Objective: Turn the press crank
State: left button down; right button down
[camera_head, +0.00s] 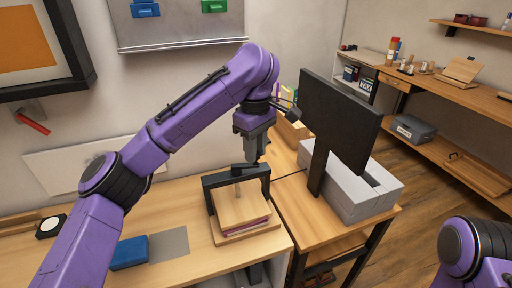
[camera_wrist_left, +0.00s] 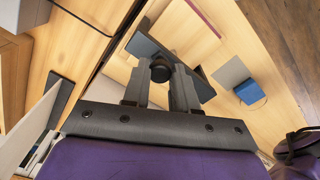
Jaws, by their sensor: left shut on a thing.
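The press (camera_head: 216,196) stands on the wooden desk, with a black arched frame, wooden plates and a thin dark red layer between the lower plates. Its crank (camera_head: 239,168) is a short black bar on top of the frame. My left gripper (camera_head: 254,160) points down at the right end of the crank. In the left wrist view, the left gripper (camera_wrist_left: 160,88) is shut on the crank's round black knob (camera_wrist_left: 160,70). The black press frame (camera_wrist_left: 198,84) shows behind the fingers. My right gripper is out of view; only part of the right arm shows at lower right.
A dark monitor (camera_head: 340,120) and a grey box-like device (camera_head: 365,190) stand close to the right of the press. A blue box (camera_head: 129,252) and a grey sheet (camera_head: 168,245) lie left of it. Shelves with small items line the right wall.

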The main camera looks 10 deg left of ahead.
pick_arm(q)
jog(key=shift+f, duration=0.1)
dwell(0.3)
jog(key=c, duration=0.9)
grip_release()
notch_tip(320, 180, up, 11)
jog(key=p, duration=1.1)
jog(key=shift+f, duration=0.15)
